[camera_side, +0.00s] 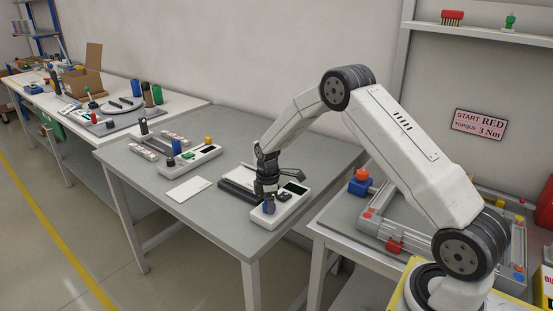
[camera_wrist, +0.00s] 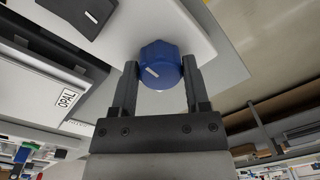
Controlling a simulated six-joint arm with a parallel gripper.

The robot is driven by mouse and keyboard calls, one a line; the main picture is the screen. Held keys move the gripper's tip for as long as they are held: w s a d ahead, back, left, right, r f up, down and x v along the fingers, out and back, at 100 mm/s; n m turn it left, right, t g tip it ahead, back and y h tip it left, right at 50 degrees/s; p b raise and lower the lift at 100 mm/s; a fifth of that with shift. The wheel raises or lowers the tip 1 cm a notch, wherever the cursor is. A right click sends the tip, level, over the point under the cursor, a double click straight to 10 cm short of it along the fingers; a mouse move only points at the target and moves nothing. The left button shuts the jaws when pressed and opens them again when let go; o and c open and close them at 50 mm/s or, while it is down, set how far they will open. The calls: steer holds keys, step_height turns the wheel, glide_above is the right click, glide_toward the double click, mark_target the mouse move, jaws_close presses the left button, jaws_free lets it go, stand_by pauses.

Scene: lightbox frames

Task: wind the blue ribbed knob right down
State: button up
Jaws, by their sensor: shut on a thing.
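The blue knob (camera_wrist: 160,66) sits on a white panel (camera_wrist: 205,38) in the wrist view, between the two fingers of my gripper (camera_wrist: 160,88). A short white mark shows on its face. The fingers are shut on its sides. In the side view my gripper (camera_side: 267,203) points down over the near end of the white device (camera_side: 292,206). A little of the blue knob (camera_side: 269,208) shows there between the fingers. I cannot tell how far down the knob sits.
A white card (camera_side: 185,190) and another white device with knobs (camera_side: 190,160) stand further left. A grey frame fixture (camera_side: 405,236) is on the right bench.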

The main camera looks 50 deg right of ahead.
steer(key=shift+n, duration=0.5)
steer(key=o, duration=1.3)
steer(key=shift+r, duration=0.1)
steer(key=shift+w+r, duration=0.15)
steer(key=shift+r, duration=3.7)
steer(key=shift+s+a+r, duration=0.3)
steer(key=shift+s+a, duration=0.05)
steer(key=shift+a, duration=0.05)
steer(key=s+a+r+m+t, duration=0.1)
steer(key=s+a+m, duration=0.2)
steer(key=s, duration=0.4)
steer(key=s+a+r+m+t, duration=0.1)
steer(key=s+a+m, duration=0.3)
steer(key=s, duration=0.3)
steer(key=s+a+r+m+t, duration=0.1)
steer(key=s+a+m, duration=0.3)
steer(key=s+a, duration=0.2)
steer(key=shift+s+r, duration=0.2)
steer(key=shift+s, duration=0.5)
